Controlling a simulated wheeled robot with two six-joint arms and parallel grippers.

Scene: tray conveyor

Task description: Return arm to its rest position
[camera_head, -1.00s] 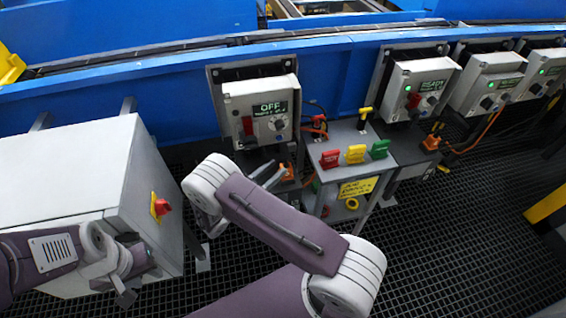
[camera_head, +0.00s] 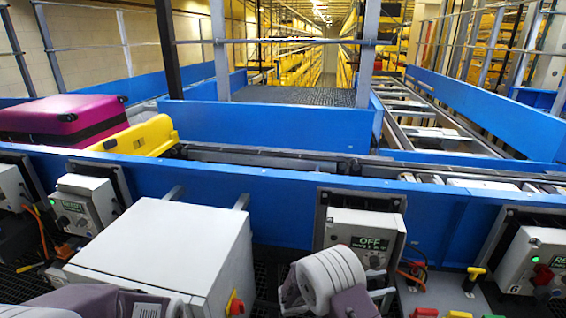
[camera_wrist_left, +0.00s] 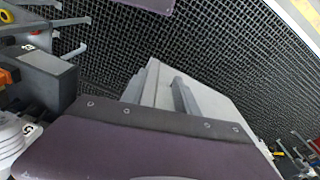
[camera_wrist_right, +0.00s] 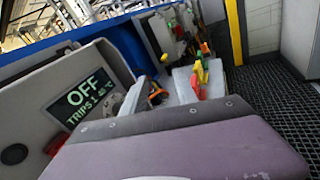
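My right arm is in the head view at the bottom, in front of the box marked OFF (camera_head: 365,240). Its gripper (camera_head: 383,296) is partly hidden by the wrist, beside that box's lower right. In the right wrist view the fingers (camera_wrist_right: 138,97) look apart and empty, to the right of the OFF label. My left forearm shows at the bottom left of the head view; its gripper is out of that view. In the left wrist view its fingers (camera_wrist_left: 168,90) stand apart with nothing between them, near a pale surface above the floor grating.
A white cabinet (camera_head: 165,245) with a red knob stands between the arms. Control boxes (camera_head: 85,205) line the blue conveyor wall (camera_head: 270,185). A magenta suitcase (camera_head: 60,115) and yellow tray (camera_head: 145,137) are on the conveyor.

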